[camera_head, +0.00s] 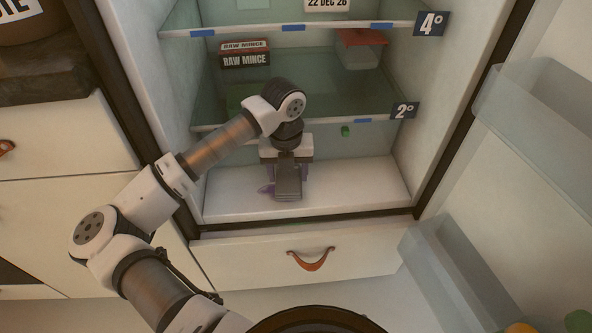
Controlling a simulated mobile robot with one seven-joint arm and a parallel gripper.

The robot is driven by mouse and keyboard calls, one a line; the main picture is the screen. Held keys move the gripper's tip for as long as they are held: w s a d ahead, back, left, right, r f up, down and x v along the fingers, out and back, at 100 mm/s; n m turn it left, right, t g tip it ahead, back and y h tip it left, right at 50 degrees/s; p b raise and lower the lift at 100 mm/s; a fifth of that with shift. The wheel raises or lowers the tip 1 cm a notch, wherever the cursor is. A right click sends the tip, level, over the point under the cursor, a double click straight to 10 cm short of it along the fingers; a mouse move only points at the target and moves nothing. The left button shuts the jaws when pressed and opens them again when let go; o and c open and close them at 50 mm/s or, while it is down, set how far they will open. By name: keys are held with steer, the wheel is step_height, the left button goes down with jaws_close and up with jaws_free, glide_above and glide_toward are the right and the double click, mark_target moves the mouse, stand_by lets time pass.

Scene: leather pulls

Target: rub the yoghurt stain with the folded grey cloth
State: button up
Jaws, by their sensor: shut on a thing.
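The folded grey cloth (288,184) is a small dark grey pad low in the open fridge, over its pale floor. My gripper (287,165) points down and is shut on the cloth. A purple yoghurt stain (266,189) shows on the fridge floor just left of the cloth. The rest of the stain is hidden behind the cloth and gripper, so its full extent cannot be told. The cloth overlaps the stain in this view; whether it presses on the floor is hard to tell.
Fridge floor (365,185) is clear at right. A drawer (290,262) lies below.

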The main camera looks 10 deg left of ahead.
steer(key=shift+n, duration=0.3)
steer(key=shift+s+a+f+b, duration=0.2)
steer(key=shift+s+a+b, duration=0.2)
steer(key=shift+a, duration=0.95)
steer(key=shift+s+a+f+b, duration=0.25)
steer(key=shift+s+a+b, duration=0.15)
steer(key=shift+a, duration=0.9)
steer(key=shift+s+a+f+b, duration=0.25)
steer(key=shift+s+a, duration=0.25)
steer(key=shift+a, duration=0.85)
steer(key=shift+g, duration=0.3)
steer(key=shift+r, duration=0.1)
steer(key=shift+a+r+p, duration=0.15)
steer(key=shift+r+p, duration=0.6)
steer(key=shift+r, duration=0.4)
steer(key=shift+w+d+r+p, duration=0.1)
steer(key=shift+r+p, duration=0.3)
steer(key=shift+r, duration=0.6)
steer(key=shift+w+d+r+p, duration=0.1)
steer(key=shift+r+p, duration=0.3)
steer(key=shift+r, duration=0.6)
steer(key=shift+r, duration=0.15)
step_height(320, 180, up, 3)
steer(key=shift+f+p, duration=0.1)
steer(key=shift+p, duration=0.5)
steer(key=shift+f, duration=0.1)
